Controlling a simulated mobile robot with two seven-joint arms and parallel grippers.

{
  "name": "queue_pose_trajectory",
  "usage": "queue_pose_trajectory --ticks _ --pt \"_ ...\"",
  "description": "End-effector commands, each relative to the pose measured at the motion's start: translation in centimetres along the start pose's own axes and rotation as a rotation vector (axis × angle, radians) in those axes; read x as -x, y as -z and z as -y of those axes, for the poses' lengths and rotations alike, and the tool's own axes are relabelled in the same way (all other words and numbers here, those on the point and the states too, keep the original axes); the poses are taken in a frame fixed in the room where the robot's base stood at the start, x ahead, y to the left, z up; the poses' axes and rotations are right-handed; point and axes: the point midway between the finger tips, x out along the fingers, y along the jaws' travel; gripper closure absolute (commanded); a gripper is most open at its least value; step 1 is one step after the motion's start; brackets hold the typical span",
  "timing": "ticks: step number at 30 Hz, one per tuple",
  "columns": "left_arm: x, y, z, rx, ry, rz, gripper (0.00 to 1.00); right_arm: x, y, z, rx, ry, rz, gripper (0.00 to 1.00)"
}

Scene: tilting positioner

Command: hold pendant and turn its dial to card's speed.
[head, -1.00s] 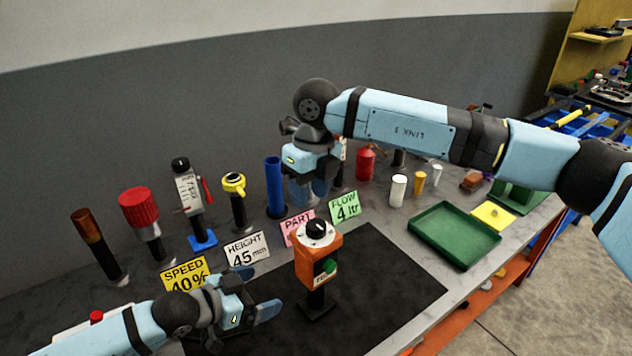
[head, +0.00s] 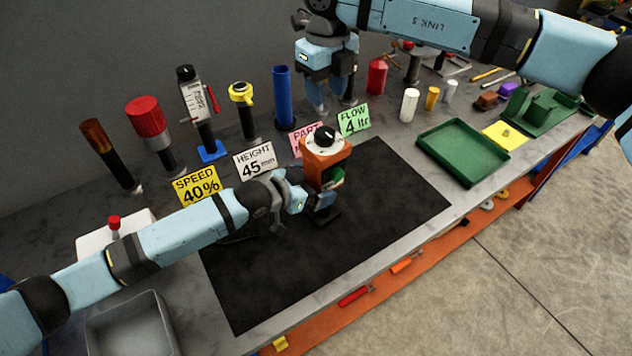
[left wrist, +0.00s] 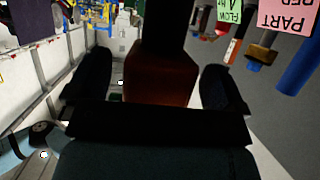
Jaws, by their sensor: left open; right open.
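The orange pendant (head: 318,172) stands upright on its stand on the black mat, with a white-and-black dial (head: 323,139) on top and a green button on its side. The yellow card (head: 197,186) reads "SPEED 40%". My left gripper (head: 318,200) is low at the pendant, partly hiding its lower body and stand. In the left wrist view the open fingers of my left gripper (left wrist: 158,78) lie on either side of the pendant's orange body (left wrist: 160,80); contact is not clear. My right gripper (head: 329,95) is open and empty, pointing down behind the pendant.
Other cards, HEIGHT 45 mm (head: 254,161), pink PART (head: 305,139) and FLOW 4 ltr (head: 353,119), stand behind the mat (head: 385,200). Several tools stand along the wall side. A green tray (head: 463,153) lies right; a grey bin (head: 130,325) is front left. The mat's right part is clear.

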Motion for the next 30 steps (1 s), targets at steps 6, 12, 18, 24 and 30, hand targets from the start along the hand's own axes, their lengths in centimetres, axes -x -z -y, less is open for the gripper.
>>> queue_pose_trajectory --ticks 6,12,18,24,30 --pt "-0.84 0.03 0.02 0.000 0.000 -0.001 0.02 -0.01 0.00 -0.01 0.000 0.000 0.000 0.57" --pt "-0.83 0.03 0.01 0.000 0.000 -0.001 0.02 -0.01 0.00 -0.01 0.000 0.000 0.000 0.57" --pt "-0.82 0.03 0.01 0.000 0.000 -0.001 0.48 -0.01 0.00 -0.01 0.000 0.000 0.000 0.57" --pt "-0.81 0.03 0.00 0.000 0.000 -0.001 0.76 0.00 0.00 -0.01 -0.004 0.000 0.000 0.41" --pt "-0.81 0.03 0.00 0.000 0.000 -0.001 0.76 0.36 -0.01 -0.10 -0.170 -0.002 -0.001 0.30"
